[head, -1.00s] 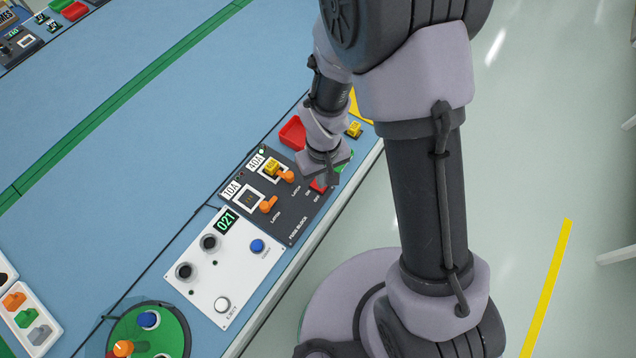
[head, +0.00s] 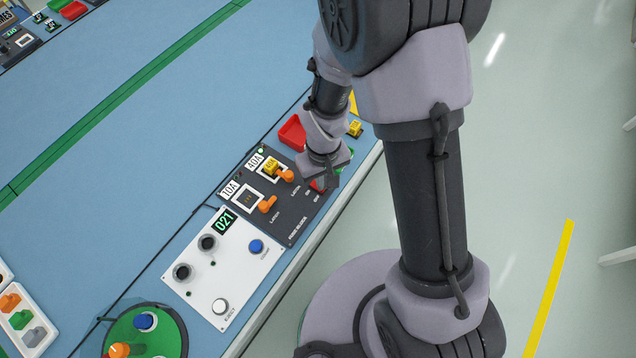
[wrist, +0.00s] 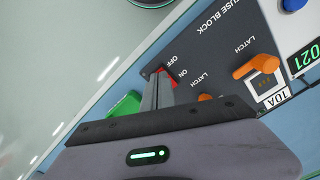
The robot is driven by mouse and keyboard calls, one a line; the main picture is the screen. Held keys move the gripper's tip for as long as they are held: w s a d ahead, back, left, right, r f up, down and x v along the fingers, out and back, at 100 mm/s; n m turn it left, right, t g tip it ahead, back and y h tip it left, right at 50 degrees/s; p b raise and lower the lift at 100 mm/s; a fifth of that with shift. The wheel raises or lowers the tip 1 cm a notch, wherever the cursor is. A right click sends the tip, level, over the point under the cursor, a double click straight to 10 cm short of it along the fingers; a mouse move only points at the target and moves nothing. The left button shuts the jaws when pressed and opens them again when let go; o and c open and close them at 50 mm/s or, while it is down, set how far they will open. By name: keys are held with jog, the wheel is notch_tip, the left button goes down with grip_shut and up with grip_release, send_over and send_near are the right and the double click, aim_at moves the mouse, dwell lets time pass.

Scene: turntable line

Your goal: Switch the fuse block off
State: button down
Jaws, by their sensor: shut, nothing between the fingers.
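The fuse block (head: 290,222) is a dark panel on the bench's near edge. It has two orange latch levers, slots labelled 10A and 40A, and a red rocker switch (head: 317,187) marked ON and OFF. A yellow 40A fuse (head: 271,167) sits in the 40A slot; the 10A slot looks empty. My gripper (head: 328,183) is shut and empty, with its tips at the red switch. In the wrist view the fingertips (wrist: 157,85) cover much of the switch (wrist: 164,71). I cannot tell whether they touch it or which way the rocker is tipped.
A white panel (head: 236,273) with knobs, buttons and a 021 display stands beside the fuse block. A red bin (head: 292,132) and a yellow fuse (head: 355,129) lie beyond it. A green turntable (head: 171,324) is at the front left.

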jog(key=shift+f, duration=0.1)
notch_tip(320, 180, up, 7)
jog(key=p, duration=0.5)
dwell(0.3)
jog(key=s+d+r+m+t+y+b, duration=0.1)
jog(key=s+d+r+m+t, duration=0.15)
jog(key=r, duration=0.75)
jog(key=s+d+r+m+t+b, duration=0.1)
jog(key=d+r+m, duration=0.2)
jog(key=r, duration=0.7)
jog(key=s+d+r+m+t+y, duration=0.1)
jog(key=s+r+m+t, duration=0.1)
jog(key=s+r, duration=0.4)
jog(key=shift+s+r+m, duration=0.15)
jog(key=shift+s+m, duration=0.5)
jog(key=shift+s, duration=0.3)
jog(key=shift+d, duration=0.1)
